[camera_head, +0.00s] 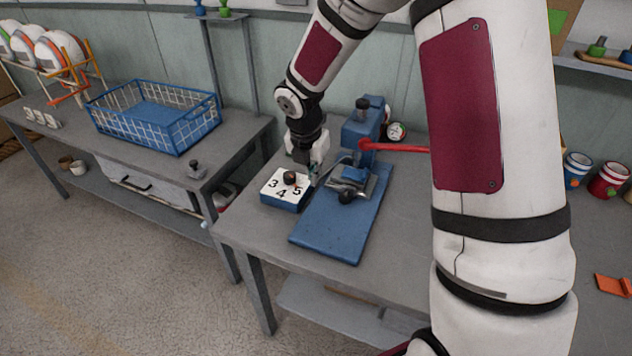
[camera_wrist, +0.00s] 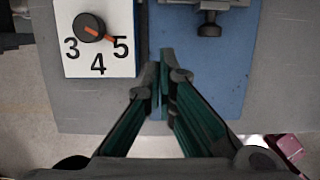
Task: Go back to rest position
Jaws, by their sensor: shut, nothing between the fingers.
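My gripper (camera_wrist: 166,88) shows in the wrist view with its green-sided fingers brought together at the tips and nothing between them. In the head view my gripper (camera_head: 309,176) points down, just beside the dial box and the blue press. The dial box (camera_head: 286,190) has a white face with the numbers 3, 4 and 5; it also shows in the wrist view (camera_wrist: 98,66). Its dark knob (camera_wrist: 90,27) has an orange pointer aimed toward the 5. The blue press (camera_head: 358,130) stands behind its blue base plate (camera_head: 330,232), with a red lever (camera_head: 395,147) reaching right.
A blue wire basket (camera_head: 155,112) sits on the left table. A gauge (camera_head: 396,131) is behind the press. Blue (camera_head: 576,170) and red (camera_head: 608,180) cups stand at the right, with an orange piece (camera_head: 612,285) nearer. My own arm hides part of the right side.

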